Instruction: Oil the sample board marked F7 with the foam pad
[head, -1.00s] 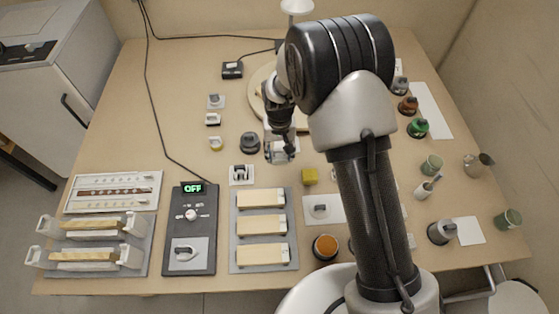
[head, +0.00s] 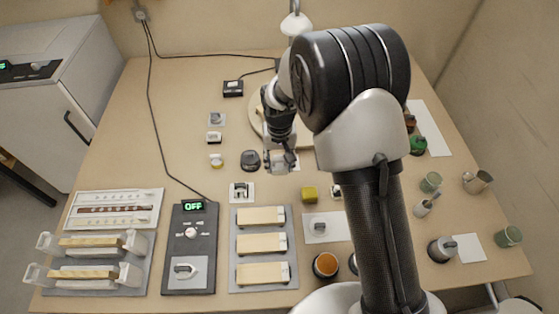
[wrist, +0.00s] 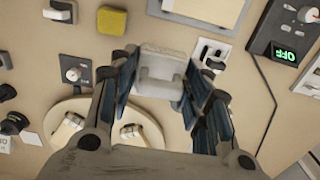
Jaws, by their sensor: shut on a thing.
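My gripper (head: 280,160) is shut on a pale grey-white block (wrist: 160,72), which shows between the fingers in the wrist view. It may be the foam pad, but I cannot tell for sure. The gripper is above the middle of the bench, beyond the sample boards. Three pale wooden sample boards (head: 261,244) lie in a row on a grey tray (head: 234,277) at the front. Their marks are too small to read, so I cannot tell which is F7. A round dark pot with orange-brown contents (head: 326,264) stands right of the tray.
A control box (head: 190,272) reading OFF stands left of the boards, with racks (head: 92,272) further left. A yellow block (head: 310,193) and a black-and-white holder (head: 242,191) stand behind the boards. Cups (head: 431,182) and pots crowd the right. My arm hides part of the bench.

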